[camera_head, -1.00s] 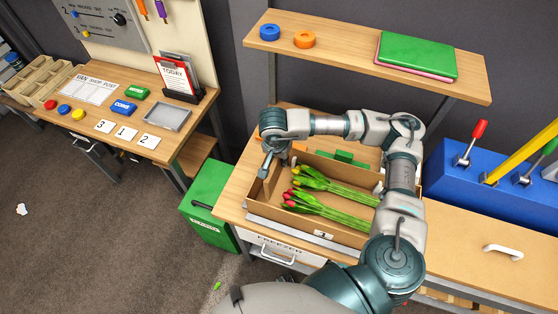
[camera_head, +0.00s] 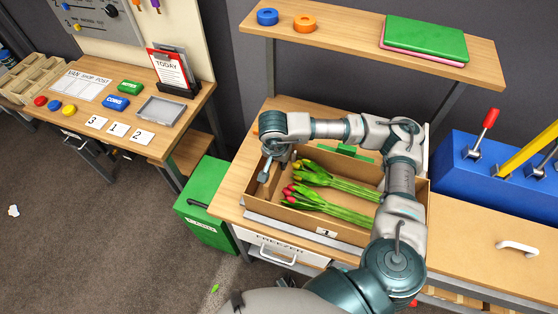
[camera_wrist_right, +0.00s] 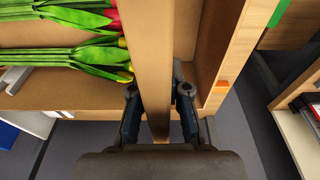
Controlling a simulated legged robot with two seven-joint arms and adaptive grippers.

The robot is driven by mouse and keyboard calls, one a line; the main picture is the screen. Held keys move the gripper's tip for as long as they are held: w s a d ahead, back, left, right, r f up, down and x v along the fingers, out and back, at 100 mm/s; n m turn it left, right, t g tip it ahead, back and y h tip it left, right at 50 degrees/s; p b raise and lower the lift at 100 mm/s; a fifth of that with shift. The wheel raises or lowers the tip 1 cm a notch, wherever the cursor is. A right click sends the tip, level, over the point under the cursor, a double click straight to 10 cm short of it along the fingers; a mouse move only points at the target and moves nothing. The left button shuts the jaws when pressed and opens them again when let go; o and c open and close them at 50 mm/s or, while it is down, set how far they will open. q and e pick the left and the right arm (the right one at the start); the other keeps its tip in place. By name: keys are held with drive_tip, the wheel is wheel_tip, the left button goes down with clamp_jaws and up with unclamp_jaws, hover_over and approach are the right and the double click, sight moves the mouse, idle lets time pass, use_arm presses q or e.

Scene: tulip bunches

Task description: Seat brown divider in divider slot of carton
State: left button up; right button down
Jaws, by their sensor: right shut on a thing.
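The brown divider (camera_wrist_right: 147,60) is a thin flat board that stands between the fingers of my right gripper (camera_wrist_right: 160,103) in the right wrist view. The gripper is shut on it. In the head view my right gripper (camera_head: 265,174) is at the left end of the open brown carton (camera_head: 347,236). In the wrist view the divider runs between the tulips and the carton's end wall (camera_wrist_right: 213,58). Red tulips (camera_head: 320,203) and yellow tulips (camera_head: 322,178) lie in the carton. The divider slot and the divider's lower edge are hidden. My left gripper is not in view.
The carton sits on a wooden workbench (camera_head: 240,190). A shelf (camera_head: 350,37) holds blue and orange rings and a green slab above it. A blue lever box (camera_head: 455,165) stands at right. A green bin (camera_head: 206,205) stands on the floor at left.

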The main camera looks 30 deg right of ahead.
sight(279, 168)
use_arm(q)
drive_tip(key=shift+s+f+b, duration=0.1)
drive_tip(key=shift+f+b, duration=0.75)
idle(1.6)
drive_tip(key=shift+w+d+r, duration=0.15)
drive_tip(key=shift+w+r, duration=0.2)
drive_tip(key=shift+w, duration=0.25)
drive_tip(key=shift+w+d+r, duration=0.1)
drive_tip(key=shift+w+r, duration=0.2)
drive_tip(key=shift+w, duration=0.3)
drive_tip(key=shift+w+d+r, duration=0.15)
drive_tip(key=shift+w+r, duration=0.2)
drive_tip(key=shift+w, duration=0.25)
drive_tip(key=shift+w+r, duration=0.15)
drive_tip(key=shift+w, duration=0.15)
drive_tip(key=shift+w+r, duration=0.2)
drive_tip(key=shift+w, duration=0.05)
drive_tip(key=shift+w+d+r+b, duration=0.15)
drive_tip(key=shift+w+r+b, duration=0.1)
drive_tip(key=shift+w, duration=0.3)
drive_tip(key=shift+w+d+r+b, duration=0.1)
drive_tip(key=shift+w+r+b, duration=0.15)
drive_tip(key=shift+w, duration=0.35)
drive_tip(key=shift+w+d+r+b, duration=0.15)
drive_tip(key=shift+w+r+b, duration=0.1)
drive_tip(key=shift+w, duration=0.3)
use_arm(e)
drive_tip(key=shift+f, duration=0.75)
